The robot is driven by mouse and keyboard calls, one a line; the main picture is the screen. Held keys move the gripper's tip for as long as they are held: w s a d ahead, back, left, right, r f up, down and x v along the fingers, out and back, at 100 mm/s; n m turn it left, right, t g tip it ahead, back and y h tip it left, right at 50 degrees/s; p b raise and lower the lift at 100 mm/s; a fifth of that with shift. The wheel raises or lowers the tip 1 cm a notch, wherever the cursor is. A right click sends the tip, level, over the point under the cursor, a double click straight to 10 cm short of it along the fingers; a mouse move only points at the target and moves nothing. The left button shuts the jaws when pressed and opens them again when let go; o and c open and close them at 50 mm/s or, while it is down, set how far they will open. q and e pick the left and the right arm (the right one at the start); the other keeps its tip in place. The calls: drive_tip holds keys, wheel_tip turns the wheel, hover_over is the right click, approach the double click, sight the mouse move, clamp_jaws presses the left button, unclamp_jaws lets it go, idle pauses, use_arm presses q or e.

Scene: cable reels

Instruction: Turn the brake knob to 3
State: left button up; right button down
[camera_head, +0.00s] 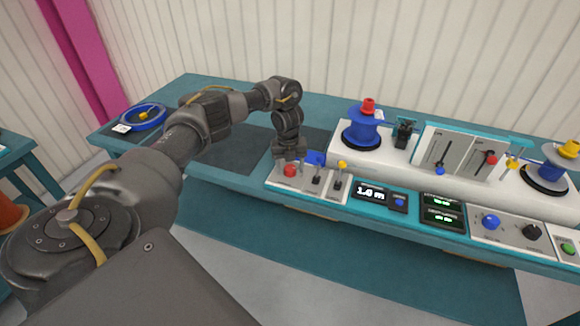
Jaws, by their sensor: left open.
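A panel (510,240) at the right front of the bench carries a blue knob (490,222) and a black knob (532,232). I cannot read their labels or settings, so which one is the brake knob is unclear. My left gripper (290,156) is open and points down over the back of the lever panel (307,192), close to a red button (290,170) and a blue-topped lever (314,160). It is well to the left of both knobs. The right gripper does not show.
A yellow-topped lever (341,165) stands beside the blue one. Displays (372,194) lie between the levers and knobs. Behind stand a blue reel (365,130), sliders (440,150) and another reel (550,170). A green button (568,248) is far right. A blue cable coil (142,117) lies left.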

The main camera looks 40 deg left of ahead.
sight(289, 168)
use_arm(q)
wheel_tip(289, 168, up, 11)
drive_tip(key=p, duration=0.2)
drive_tip(key=shift+s+a, duration=0.15)
drive_tip(key=shift+a, duration=0.05)
drive_tip(key=shift+f, duration=0.15)
idle(0.4)
